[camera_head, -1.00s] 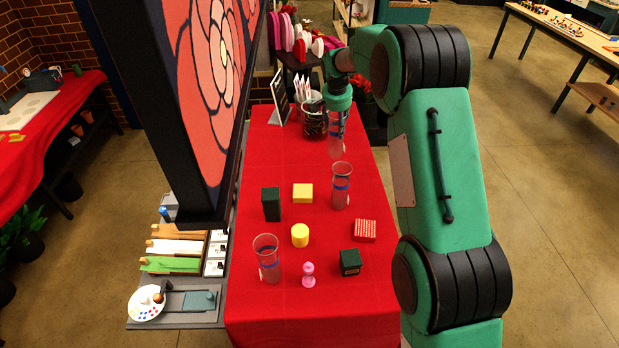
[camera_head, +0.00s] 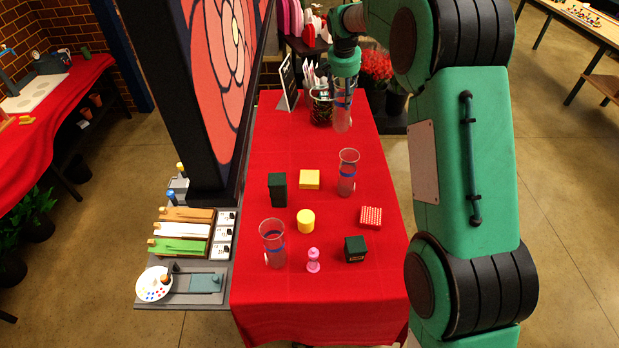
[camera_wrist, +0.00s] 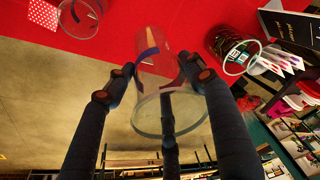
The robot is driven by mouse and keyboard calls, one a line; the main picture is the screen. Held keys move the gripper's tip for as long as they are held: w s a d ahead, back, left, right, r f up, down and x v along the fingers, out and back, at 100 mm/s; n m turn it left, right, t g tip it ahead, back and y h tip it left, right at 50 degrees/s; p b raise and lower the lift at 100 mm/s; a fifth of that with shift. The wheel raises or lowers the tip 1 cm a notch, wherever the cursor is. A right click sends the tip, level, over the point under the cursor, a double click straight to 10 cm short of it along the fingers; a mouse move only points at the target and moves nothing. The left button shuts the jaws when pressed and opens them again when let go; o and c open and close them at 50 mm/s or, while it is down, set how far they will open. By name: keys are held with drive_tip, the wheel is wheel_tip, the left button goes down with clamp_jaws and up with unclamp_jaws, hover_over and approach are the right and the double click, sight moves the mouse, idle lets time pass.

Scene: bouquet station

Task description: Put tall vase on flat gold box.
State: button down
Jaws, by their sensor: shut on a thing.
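My gripper (camera_head: 343,88) is shut on a tall clear vase (camera_head: 342,118) with a blue band, over the far end of the red table. In the wrist view, the fingers of my gripper (camera_wrist: 158,72) clasp the sides of this vase (camera_wrist: 158,95), its wide rim towards the camera. Whether its base touches the table is unclear. The flat gold box (camera_head: 309,179) lies nearer the middle of the table, with nothing on top. Two other clear vases with blue bands stand upright: one right of the box (camera_head: 347,175), one at the front left (camera_head: 272,245).
A dark green box (camera_head: 277,190) stands just left of the gold box. A yellow cylinder (camera_head: 306,221), red dotted box (camera_head: 371,217), small green box (camera_head: 355,249) and pink piece (camera_head: 313,261) lie nearer. A dark pot (camera_head: 321,107) stands beside the held vase.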

drive_tip(key=s+a+m, duration=0.1)
drive_tip(key=s+a, duration=0.3)
drive_tip(key=s, duration=0.7)
drive_tip(key=s+a, duration=0.5)
drive_tip(key=s, duration=0.7)
wheel_tip(320, 180, down, 13)
drive_tip(key=shift+w, duration=0.15)
drive_tip(key=w+a+f+p, duration=0.1)
drive_tip(key=w+a+p, duration=0.1)
drive_tip(key=w, duration=1.3)
drive_tip(key=shift+w+a+f, duration=0.15)
drive_tip(key=shift+w+a, duration=0.15)
drive_tip(key=shift+a, duration=0.2)
drive_tip(key=shift+p, duration=0.3)
